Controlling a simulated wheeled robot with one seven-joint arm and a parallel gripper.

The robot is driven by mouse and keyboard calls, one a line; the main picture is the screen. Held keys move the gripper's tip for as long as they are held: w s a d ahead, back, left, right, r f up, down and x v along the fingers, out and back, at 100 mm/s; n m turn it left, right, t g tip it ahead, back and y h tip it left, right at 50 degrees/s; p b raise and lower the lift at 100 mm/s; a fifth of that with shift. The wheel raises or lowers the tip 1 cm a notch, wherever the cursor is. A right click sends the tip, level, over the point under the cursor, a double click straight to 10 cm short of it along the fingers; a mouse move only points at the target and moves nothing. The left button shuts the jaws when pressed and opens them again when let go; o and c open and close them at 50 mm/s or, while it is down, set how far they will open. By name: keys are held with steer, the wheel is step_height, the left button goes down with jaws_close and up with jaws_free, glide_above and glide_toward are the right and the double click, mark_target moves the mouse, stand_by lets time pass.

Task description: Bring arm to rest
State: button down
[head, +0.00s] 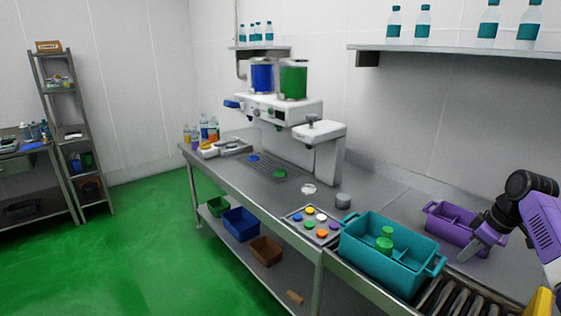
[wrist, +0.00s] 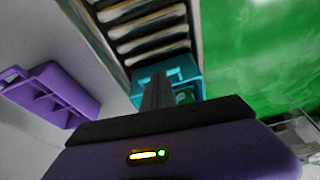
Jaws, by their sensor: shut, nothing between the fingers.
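My arm enters at the right edge of the head view, with purple and black links. My gripper (head: 470,254) points down and to the left, near the purple crate and to the right of the teal crate. In the wrist view, my gripper's grey fingers (wrist: 157,92) are together with nothing between them. The fingers overlap the teal crate (wrist: 184,68) in that view.
The teal crate (head: 372,268) holds a green item (head: 385,242) and stands at the table's front edge, beside a roller conveyor (head: 455,300). A purple crate (head: 437,222) stands behind. A tray of coloured caps (head: 296,218) and a dispensing machine (head: 330,150) are farther left.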

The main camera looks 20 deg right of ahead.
steer(key=w+d+r+m+t+h, duration=0.3)
steer(key=w+d+r+t, duration=0.1)
steer(key=w+r, duration=0.25)
steer(key=w+a+f+t+h, duration=0.2)
steer(key=w+a+t, duration=0.1)
steer(key=w+a, duration=0.15)
steer(key=s+a+f+m+t+h+b, duration=0.1)
steer(key=s+a+f+m+t, duration=0.15)
steer(key=a, duration=0.75)
steer(key=s+a+f+m+t, duration=0.2)
steer(key=s+a+f+t, duration=0.15)
steer(key=a, duration=0.65)
steer(key=s+a+n+y, duration=0.1)
steer(key=s+a, duration=0.7)
steer(key=s, duration=0.6)
steer(key=s+a+f+n+g+y+b, duration=0.1)
steer(key=s+a+y, duration=0.1)
steer(key=s+a, duration=0.6)
steer(key=s+a+f+n+y+b, duration=0.1)
steer(key=s+a, duration=0.7)
steer(key=s, duration=1.3)
steer(key=shift+a+n+y, duration=0.35)
steer(key=shift+n+y, duration=0.05)
steer(key=shift+n, duration=0.05)
steer(key=shift+s+f, duration=0.1)
